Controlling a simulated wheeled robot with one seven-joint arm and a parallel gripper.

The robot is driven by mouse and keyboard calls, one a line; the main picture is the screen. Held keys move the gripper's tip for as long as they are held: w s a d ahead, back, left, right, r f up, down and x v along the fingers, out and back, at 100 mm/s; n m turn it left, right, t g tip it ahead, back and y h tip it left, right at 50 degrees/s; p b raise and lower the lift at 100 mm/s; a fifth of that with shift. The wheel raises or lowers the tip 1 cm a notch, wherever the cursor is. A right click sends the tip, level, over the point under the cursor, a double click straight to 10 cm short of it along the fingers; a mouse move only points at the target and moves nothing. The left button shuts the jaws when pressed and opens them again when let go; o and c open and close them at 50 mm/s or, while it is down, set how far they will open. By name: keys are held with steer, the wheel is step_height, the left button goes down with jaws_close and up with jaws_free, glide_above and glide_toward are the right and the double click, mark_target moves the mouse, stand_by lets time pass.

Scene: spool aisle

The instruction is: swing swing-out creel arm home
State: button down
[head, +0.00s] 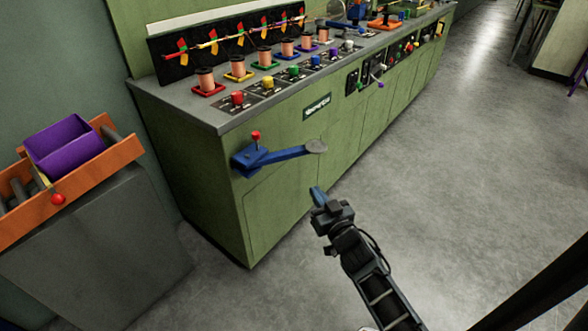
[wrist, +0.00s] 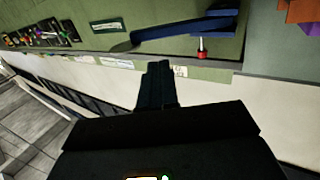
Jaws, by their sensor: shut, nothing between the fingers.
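The blue swing-out creel arm (head: 280,154) is fixed to the front of the green machine near its left corner. It sticks out from a blue bracket (head: 246,158) topped by a red knob (head: 256,135), and ends in a grey round plate (head: 316,146). In the wrist view the creel arm (wrist: 180,30) crosses the top, with the red knob (wrist: 202,53) below its right end. My gripper (head: 317,192) is below and in front of the grey plate, apart from it. Its fingers (wrist: 158,68) are shut and empty, pointing toward the creel arm.
The green machine (head: 290,190) runs back to the right, with spools and coloured knobs on its top. An orange tray (head: 85,172) with a purple bin (head: 68,146) stands at the left on a grey cabinet (head: 100,250). The floor (head: 480,180) to the right is clear.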

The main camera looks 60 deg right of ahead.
mark_target(296, 156)
steer(key=x, duration=0.7)
steer(key=b+x, duration=0.1)
steer(key=x, duration=0.6)
steer(key=shift+d, duration=0.45)
steer(key=shift+d, duration=0.1)
steer(key=shift+s+d+x, duration=0.1)
steer(key=shift+x, duration=1)
steer(key=shift+s+d+x, duration=0.1)
steer(key=shift+d+x, duration=0.05)
steer(key=shift+x, duration=0.95)
steer(key=b+x, duration=0.1)
steer(key=x, duration=0.2)
steer(key=shift+w, duration=0.2)
steer(key=shift+w+r, duration=0.1)
